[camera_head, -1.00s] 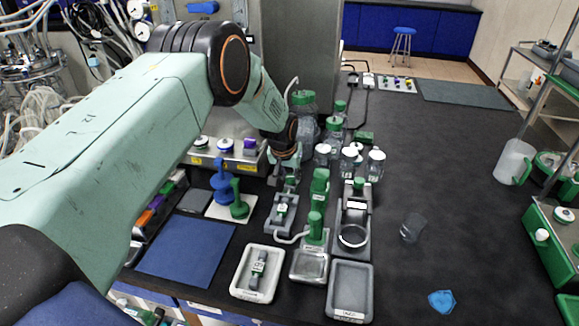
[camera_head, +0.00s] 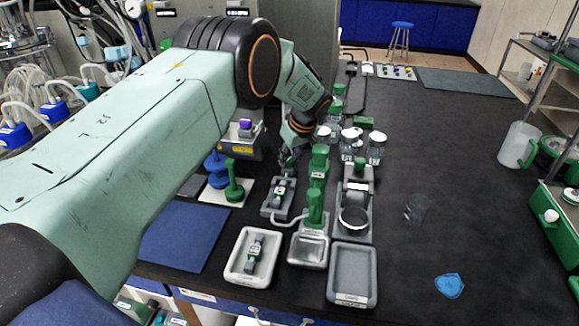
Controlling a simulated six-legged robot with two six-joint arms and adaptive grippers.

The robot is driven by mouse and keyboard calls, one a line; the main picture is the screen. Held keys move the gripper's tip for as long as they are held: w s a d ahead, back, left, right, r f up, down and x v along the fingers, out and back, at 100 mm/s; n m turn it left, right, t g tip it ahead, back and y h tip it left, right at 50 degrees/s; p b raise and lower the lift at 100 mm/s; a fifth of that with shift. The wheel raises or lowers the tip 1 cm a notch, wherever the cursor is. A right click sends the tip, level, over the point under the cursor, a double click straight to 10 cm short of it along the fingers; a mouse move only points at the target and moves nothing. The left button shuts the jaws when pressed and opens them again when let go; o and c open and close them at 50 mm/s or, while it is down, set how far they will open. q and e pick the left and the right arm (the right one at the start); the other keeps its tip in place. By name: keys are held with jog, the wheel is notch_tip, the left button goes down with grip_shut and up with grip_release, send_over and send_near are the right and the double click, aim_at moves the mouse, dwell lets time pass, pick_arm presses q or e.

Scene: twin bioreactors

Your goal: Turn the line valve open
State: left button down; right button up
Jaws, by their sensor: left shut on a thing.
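The line valve (camera_head: 279,197), as I take it, is a small green-and-white piece on a grey block on the black bench. A pale tube runs from its near end to a green-topped stand (camera_head: 314,215). My left arm reaches in from the left. My left gripper (camera_head: 289,160) points down at the far end of the valve block and is shut on a small part there. The fingers hide that part, so the handle's angle cannot be read. My right gripper is not in view.
A white tray (camera_head: 234,273) holding a small device, and an empty grey tray (camera_head: 336,297), stand in front. White-capped bottles (camera_head: 376,152) stand behind right. A clear beaker (camera_head: 416,208) and a blue piece (camera_head: 449,286) lie right; bench between is mostly clear.

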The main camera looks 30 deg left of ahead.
pick_arm(q)
jog(key=n+b, duration=0.1)
jog(key=n+g+b, duration=0.1)
jog(key=n+b, duration=0.1)
jog(key=shift+w+n+b, duration=0.3)
jog(key=shift+r+n+g+y+b, duration=0.15)
jog(key=shift+n+g+y+b, duration=0.15)
jog(key=shift+n+b, duration=0.25)
jog(key=c, duration=1.3)
grip_release()
jog(key=shift+c, duration=0.2)
jog(key=o, duration=0.3)
jog(key=shift+s, duration=0.1)
jog(key=v, duration=1.2)
